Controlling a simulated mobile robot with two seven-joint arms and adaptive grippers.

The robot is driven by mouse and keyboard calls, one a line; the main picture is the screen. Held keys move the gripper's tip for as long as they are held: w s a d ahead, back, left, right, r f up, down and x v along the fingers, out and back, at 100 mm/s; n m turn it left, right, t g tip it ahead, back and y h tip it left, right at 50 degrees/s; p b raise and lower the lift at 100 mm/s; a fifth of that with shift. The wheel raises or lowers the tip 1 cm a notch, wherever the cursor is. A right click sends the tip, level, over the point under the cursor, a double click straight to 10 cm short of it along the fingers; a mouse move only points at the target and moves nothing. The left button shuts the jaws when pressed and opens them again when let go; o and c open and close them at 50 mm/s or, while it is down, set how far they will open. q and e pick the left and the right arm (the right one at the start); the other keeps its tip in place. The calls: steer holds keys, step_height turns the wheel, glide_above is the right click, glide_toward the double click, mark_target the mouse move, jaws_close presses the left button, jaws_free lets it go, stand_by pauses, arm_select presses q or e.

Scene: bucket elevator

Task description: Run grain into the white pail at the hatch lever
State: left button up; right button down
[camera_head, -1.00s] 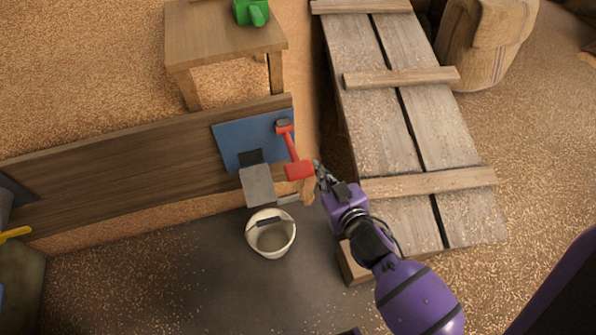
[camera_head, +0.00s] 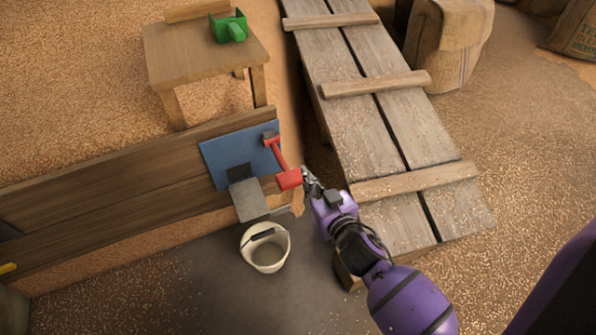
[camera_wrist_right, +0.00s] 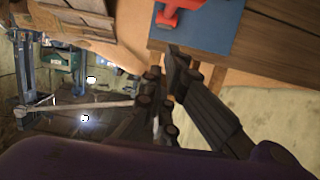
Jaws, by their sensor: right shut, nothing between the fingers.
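The white pail (camera_head: 246,259) stands upright on the dark floor, below the grey spout (camera_head: 248,205) of the hatch. Whether grain lies inside it, I cannot tell. The red hatch lever (camera_head: 280,158) is on the blue plate (camera_head: 222,157) and slants down to the right, ending in a block-like red handle. It also shows at the top of the right wrist view (camera_wrist_right: 178,14). My right gripper (camera_head: 307,178) is shut and empty, just right of the handle. Whether it touches the handle, I cannot tell. My left gripper is out of view.
A wooden board wall (camera_head: 110,185) carries the hatch. A plank ramp (camera_head: 370,110) with crosswise battens lies right of it. A small wooden table (camera_head: 190,55) with a green scoop (camera_head: 229,27) stands behind. A sack (camera_head: 446,45) is at the upper right.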

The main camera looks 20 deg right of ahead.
steer(key=b, duration=0.2)
glide_above(295, 179)
steer(key=shift+s+f, duration=0.25)
steer(key=shift+f, duration=0.95)
steer(key=f, duration=0.2)
steer(key=shift+w+f+b, duration=0.25)
steer(key=shift+f+b, duration=0.05)
steer(key=shift+b, duration=0.1)
steer(key=shift+f+b, duration=0.3)
steer(key=shift+f, duration=0.45)
